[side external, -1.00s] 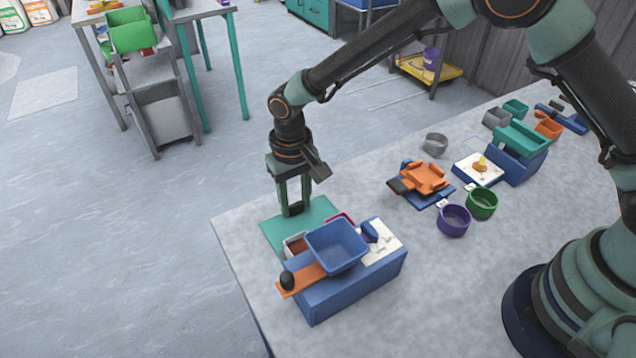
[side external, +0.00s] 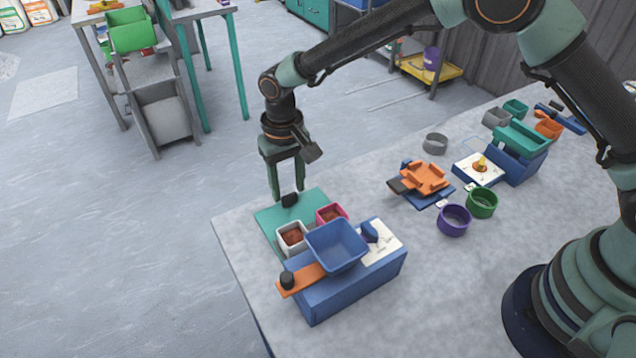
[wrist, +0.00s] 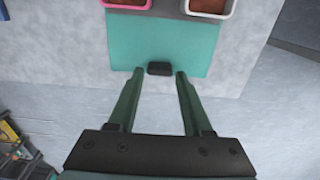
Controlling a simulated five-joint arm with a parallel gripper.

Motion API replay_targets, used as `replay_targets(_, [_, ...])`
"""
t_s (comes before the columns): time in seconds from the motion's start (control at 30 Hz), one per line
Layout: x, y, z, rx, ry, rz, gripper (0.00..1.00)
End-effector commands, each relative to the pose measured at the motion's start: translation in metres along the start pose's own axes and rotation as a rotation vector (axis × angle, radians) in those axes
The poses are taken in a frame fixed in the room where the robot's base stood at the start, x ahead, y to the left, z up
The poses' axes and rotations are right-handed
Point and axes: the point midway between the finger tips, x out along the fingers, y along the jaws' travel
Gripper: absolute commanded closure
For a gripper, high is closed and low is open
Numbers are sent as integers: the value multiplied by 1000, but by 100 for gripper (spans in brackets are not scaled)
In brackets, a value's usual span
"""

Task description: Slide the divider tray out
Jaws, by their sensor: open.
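The teal divider tray (side external: 270,218) is a flat plate lying on the bench, drawn out from the blue dispenser box (side external: 345,285). A white cup (side external: 292,238) and a pink cup (side external: 331,214) stand on it, both holding reddish-brown powder. The tray's black knob (side external: 290,200) is at its outer edge; it also shows in the wrist view (wrist: 159,68). My gripper (side external: 288,196) is open over that edge. In the wrist view, my gripper's fingertips (wrist: 160,73) are on either side of the knob, with a gap on each side.
A blue hopper (side external: 337,246) and an orange slide (side external: 302,279) with a black knob sit on the dispenser box. To the right are an orange fixture (side external: 425,178), a purple cup (side external: 454,220) and a green cup (side external: 482,204). The bench's left edge is close to the tray.

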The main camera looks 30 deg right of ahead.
Motion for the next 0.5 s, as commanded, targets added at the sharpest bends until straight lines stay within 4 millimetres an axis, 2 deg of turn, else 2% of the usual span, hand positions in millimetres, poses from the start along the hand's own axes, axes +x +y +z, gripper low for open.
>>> replay_targets(0.5, [-47, 0, 0, 0, 1, -1, 50])
